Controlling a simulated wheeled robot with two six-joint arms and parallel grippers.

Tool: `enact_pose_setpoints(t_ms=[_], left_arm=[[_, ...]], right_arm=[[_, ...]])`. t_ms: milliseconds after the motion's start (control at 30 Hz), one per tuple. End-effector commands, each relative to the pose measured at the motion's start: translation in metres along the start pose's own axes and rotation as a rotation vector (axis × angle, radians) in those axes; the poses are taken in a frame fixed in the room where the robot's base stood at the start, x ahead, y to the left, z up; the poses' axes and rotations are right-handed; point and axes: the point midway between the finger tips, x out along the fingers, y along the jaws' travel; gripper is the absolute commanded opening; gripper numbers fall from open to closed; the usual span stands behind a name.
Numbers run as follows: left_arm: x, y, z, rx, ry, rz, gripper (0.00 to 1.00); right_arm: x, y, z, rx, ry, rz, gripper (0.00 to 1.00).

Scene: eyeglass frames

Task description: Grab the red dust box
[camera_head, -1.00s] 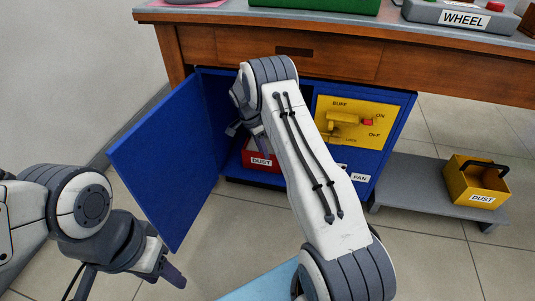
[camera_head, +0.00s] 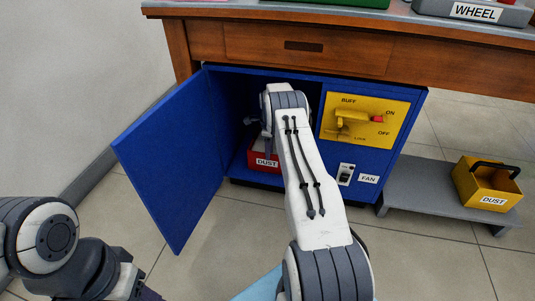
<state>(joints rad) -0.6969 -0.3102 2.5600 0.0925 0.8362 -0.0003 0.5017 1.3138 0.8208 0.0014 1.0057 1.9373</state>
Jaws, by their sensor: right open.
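The red dust box (camera_head: 262,160), with a white DUST label on its front, sits inside the open blue cabinet (camera_head: 228,182) under the workbench. My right arm reaches into the cabinet opening, and its wrist hides the top and right side of the box. My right gripper (camera_head: 256,130) is open, above and close to the red box; I cannot tell whether it touches it. My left gripper (camera_head: 140,292) is at the bottom left edge, mostly cut off, far from the box.
The blue cabinet door (camera_head: 170,160) stands open to the left. A yellow switch panel (camera_head: 365,120) and a FAN switch (camera_head: 346,174) are on the cabinet's right front. A yellow DUST box (camera_head: 486,184) stands on a low grey shelf (camera_head: 425,190). The wooden bench (camera_head: 420,65) overhangs the opening.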

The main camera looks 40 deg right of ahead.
Motion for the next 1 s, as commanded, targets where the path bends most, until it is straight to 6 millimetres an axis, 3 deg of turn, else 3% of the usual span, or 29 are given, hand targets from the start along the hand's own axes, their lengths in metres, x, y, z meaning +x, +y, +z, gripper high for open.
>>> enact_pose_setpoints(t_ms=[33,100,367,700,1000], left_arm=[[0.011,-0.001,0.001,0.0,0.0,0.0,0.5],[0.019,-0.001,0.001,0.0,0.0,0.0,0.5],[0.029,-0.002,0.002,0.0,0.0,0.0,0.5],[0.07,-0.005,0.004,0.0,0.0,0.0,0.5],[0.071,-0.005,0.004,0.0,0.0,0.0,0.5]], right_arm=[[0.016,0.001,0.0,-0.002,0.001,0.002,0.42],[0.027,0.001,0.001,-0.002,0.001,0.001,0.42],[0.042,0.001,0.002,-0.004,0.001,0.0,0.42],[0.084,0.001,0.007,-0.004,0.002,0.002,0.42],[0.086,0.0,0.007,-0.005,0.001,0.0,0.42]])
